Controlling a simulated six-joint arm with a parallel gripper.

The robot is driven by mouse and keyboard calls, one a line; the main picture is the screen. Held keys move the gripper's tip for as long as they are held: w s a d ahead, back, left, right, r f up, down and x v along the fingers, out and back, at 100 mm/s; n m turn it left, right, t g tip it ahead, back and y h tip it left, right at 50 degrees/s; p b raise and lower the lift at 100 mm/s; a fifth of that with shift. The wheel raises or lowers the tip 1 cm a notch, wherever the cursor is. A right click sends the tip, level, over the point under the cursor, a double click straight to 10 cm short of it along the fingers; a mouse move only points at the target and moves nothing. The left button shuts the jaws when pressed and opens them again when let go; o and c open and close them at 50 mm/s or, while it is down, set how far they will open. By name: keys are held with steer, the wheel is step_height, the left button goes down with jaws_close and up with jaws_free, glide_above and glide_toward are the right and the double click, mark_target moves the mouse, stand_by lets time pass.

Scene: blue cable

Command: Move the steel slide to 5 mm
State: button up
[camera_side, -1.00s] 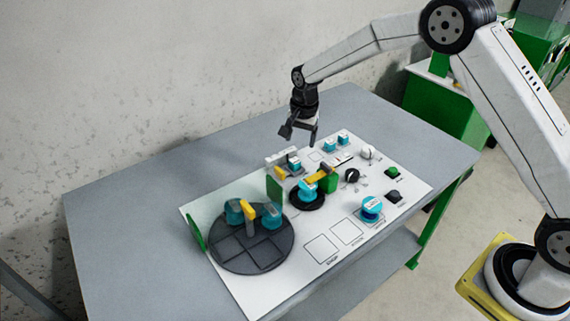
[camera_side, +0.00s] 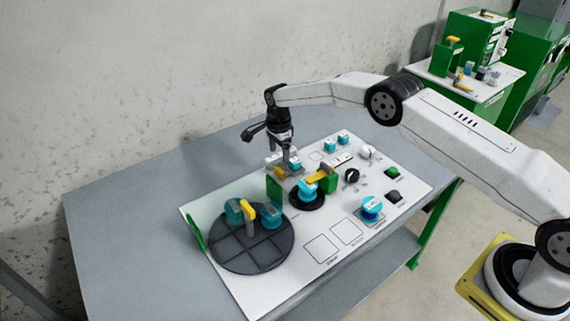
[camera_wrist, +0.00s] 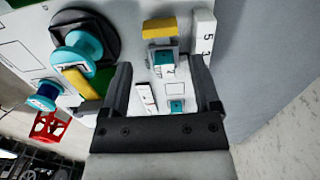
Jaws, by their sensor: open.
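The slide assembly shows in the wrist view as a grey metal block (camera_wrist: 160,46) with a yellow piece (camera_wrist: 159,28) at its far end and a teal block (camera_wrist: 164,60) nearer my gripper. A white scale (camera_wrist: 204,36) marked 5 and 3 stands just right of it. In the side view the yellow piece (camera_side: 281,173) shows low at the panel's back edge, with my gripper (camera_side: 287,158) right above that area. My gripper (camera_wrist: 161,64) is open, with the teal block in the gap between its fingers. The side view does not show whether a finger touches the slide.
The white panel (camera_side: 335,225) carries a dark round plate (camera_side: 250,255), a green bracket (camera_side: 327,182), a black knob (camera_side: 351,175) and several teal parts. Bare grey tabletop (camera_side: 130,230) lies to the left. A rough wall (camera_side: 150,80) stands behind the table.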

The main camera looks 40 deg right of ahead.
mark_target(279, 169)
steer(key=shift+f, duration=0.1)
steer(key=shift+f, duration=3.75)
steer(key=shift+c, duration=0.2)
jaws_close()
